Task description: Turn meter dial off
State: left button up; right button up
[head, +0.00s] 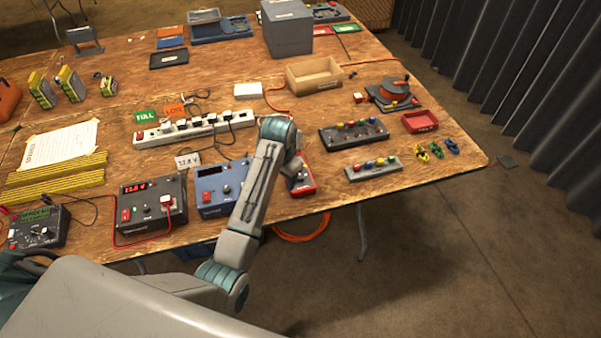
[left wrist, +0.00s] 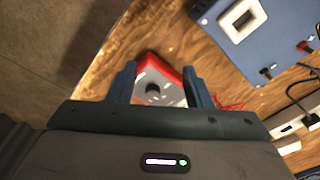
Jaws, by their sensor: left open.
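A red-cased meter with a grey face (head: 302,184) lies near the table's front edge, partly hidden behind my left arm in the head view. In the left wrist view the meter (left wrist: 171,73) shows between the fingers, with a round black dial (left wrist: 153,90) on its face. My left gripper (left wrist: 158,78) is open, its two fingers apart on either side of the dial in the picture. Nothing is held between them. I cannot tell how far the fingertips are above the meter. In the head view the gripper is mostly hidden by its own wrist. My right gripper is not in view.
A blue supply box (head: 219,188) stands close left of the meter. A black supply with a red display (head: 150,203) is farther left. A white power strip (head: 195,130) lies behind. A grey button box (head: 373,168) is to the right. An orange cable (head: 302,230) hangs below the edge.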

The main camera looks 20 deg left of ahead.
pick_arm(q)
notch_tip(320, 180, up, 5)
jog(key=m, duration=0.1)
send_over(300, 178)
jog(key=shift+g, duration=0.4)
jog(key=f, duration=0.3)
jog(key=f+p, duration=0.1)
jog(key=f, duration=0.2)
jog(key=f+p, duration=0.1)
jog(key=f, duration=0.1)
jog(key=shift+w+f, duration=0.35)
jog(key=shift+f, duration=0.8)
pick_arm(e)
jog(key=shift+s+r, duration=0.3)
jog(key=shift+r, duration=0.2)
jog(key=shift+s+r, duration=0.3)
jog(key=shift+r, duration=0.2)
